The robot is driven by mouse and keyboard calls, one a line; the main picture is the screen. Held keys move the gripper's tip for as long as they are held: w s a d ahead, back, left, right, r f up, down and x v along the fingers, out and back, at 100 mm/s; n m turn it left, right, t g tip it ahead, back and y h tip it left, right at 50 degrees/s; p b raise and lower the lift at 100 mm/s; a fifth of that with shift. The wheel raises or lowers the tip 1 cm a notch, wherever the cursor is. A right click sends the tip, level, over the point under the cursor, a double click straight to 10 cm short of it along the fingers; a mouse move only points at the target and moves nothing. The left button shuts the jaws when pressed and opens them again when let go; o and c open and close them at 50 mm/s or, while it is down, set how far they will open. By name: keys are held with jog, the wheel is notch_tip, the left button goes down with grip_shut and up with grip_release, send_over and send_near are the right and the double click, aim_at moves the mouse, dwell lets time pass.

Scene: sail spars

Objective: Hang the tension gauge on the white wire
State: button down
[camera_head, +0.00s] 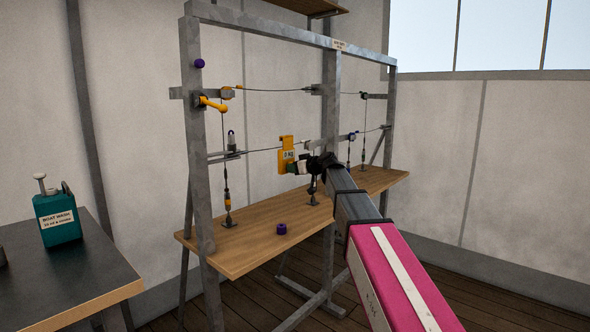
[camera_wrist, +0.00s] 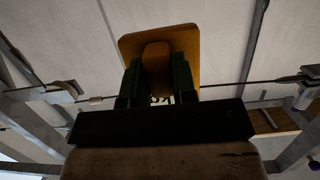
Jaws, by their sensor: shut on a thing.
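The tension gauge (camera_head: 288,155) is a yellow plate with a small display that appears to read 0 kg. My gripper (camera_head: 297,167) is shut on it, in front of the lower left wire of the rack. In the wrist view the gauge (camera_wrist: 131,46) sits upright between the two dark green fingers of my gripper (camera_wrist: 157,72). The lower left wire (camera_head: 262,150) has a pale sleeve (camera_wrist: 95,100) at its left end, which suggests the white wire. The wire passes at the gauge's height; I cannot tell whether the gauge touches it or is hooked over it.
The grey metal rack (camera_head: 205,180) carries other wires, including an upper one (camera_head: 275,90) with a yellow end. A teal bottle (camera_head: 57,220) stands on a dark table (camera_head: 75,275) at left.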

jog(key=shift+r+x, duration=0.2)
jog(key=shift+x, duration=0.55)
jog(key=shift+r+x, duration=0.15)
jog(key=shift+x, duration=0.6)
dwell(0.3)
jog(key=shift+f, duration=1.45)
dwell(0.8)
jog(key=c, duration=0.8)
grip_release()
jog(key=shift+c, duration=0.2)
jog(key=v, duration=0.8)
dwell(0.6)
